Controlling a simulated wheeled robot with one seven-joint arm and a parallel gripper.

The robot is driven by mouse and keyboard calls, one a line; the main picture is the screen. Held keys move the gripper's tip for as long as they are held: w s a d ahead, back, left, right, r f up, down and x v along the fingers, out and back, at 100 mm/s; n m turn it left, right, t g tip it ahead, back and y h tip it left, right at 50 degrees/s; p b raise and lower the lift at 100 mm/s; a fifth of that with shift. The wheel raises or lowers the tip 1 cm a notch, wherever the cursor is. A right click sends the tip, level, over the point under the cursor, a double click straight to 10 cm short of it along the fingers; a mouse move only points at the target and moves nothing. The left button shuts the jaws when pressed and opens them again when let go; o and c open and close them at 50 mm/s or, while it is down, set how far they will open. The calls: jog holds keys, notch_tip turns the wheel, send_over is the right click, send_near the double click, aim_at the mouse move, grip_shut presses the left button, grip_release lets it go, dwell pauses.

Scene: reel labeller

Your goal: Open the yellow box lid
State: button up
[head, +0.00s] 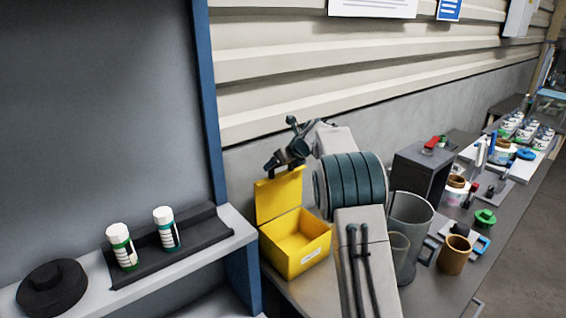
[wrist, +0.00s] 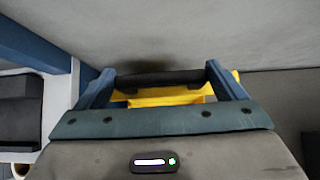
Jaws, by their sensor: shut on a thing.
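The yellow box (head: 296,251) stands on the bench in the head view, with its lid (head: 279,197) raised upright at the back. The inside of the box is visible and looks empty. My gripper (head: 277,165) is at the top edge of the lid. In the wrist view my gripper (wrist: 160,80) is shut on a dark bar, which looks like the lid's handle, between its two blue fingers. Yellow parts of the lid (wrist: 170,96) show just behind it. My arm hides the area right of the box in the head view.
A shelf (head: 230,230) with two white-capped bottles (head: 143,238) and a blue post (head: 212,120) stands at left. A grey bin (head: 408,225), brown cup (head: 454,254) and dark box (head: 424,172) stand right of my arm. The wall is close behind.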

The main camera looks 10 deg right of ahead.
jog(key=shift+d+r, duration=0.15)
jog(key=shift+r, duration=0.1)
jog(key=o, duration=1.1)
jog(key=b+v, duration=0.3)
jog(key=v, duration=1.1)
jog(key=shift+f, duration=0.15)
